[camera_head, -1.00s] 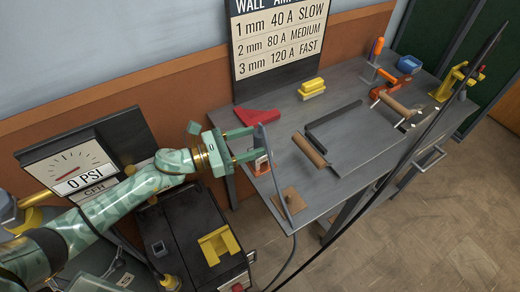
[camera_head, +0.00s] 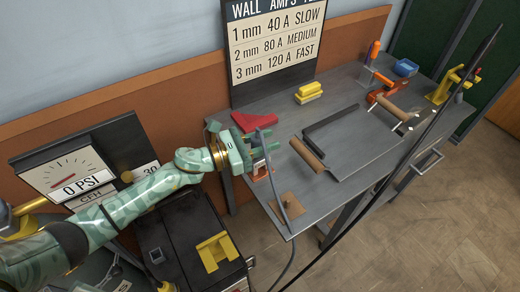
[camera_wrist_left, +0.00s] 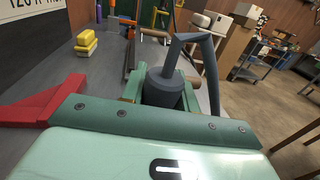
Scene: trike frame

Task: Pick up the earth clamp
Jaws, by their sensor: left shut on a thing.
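The earth clamp (camera_head: 261,171) is at the left edge of the grey workbench, with an orange lower part and a grey bent cable rising from it. My left gripper (camera_head: 266,154) has its fingers shut on the clamp. In the left wrist view, a grey cylindrical part of the clamp (camera_wrist_left: 162,90) stands between the green fingers, and its grey cable bends up and to the right. The fingers and palm partly hide the clamp, so I cannot tell whether it still touches the bench. My right gripper is in no view.
On the bench (camera_head: 240,118) are a red triangular block (camera_head: 254,121), a yellow block (camera_head: 308,93), a metal sheet (camera_head: 358,135) and a brown rod (camera_head: 307,154). A dark cable (camera_head: 412,140) crosses the view. A black machine (camera_head: 188,233) stands below my left arm.

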